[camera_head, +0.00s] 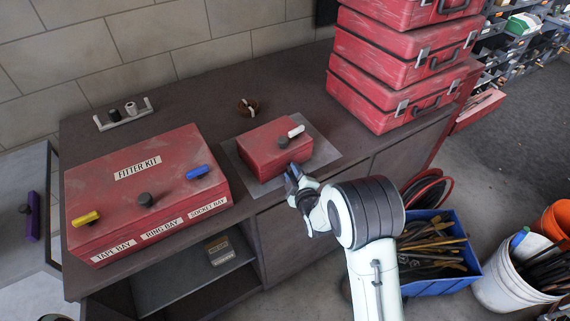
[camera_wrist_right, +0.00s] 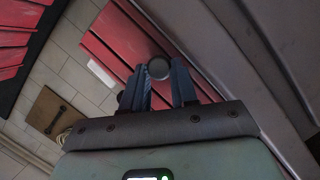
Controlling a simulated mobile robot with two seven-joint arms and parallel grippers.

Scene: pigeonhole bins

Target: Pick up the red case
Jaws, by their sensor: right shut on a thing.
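The small red case (camera_head: 262,150) sits closed on a grey mat on the workbench. It has a dark knob (camera_head: 283,142) and a white bar (camera_head: 296,131) on top. My right gripper (camera_head: 293,175) is at its near side, by the front edge. In the right wrist view the fingers (camera_wrist_right: 162,88) are shut around a round grey knob (camera_wrist_right: 158,68), with the red case (camera_wrist_right: 118,38) behind it. The fingers hide part of the case's front. My left gripper is not in view.
A larger red box labelled FITTER KIT (camera_head: 110,190) stands to the left. Stacked red cases (camera_head: 390,75) stand at the back right. A brown round item (camera_head: 248,106) and a small rack (camera_head: 122,114) lie behind. A blue crate of tools (camera_head: 440,285) is on the floor.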

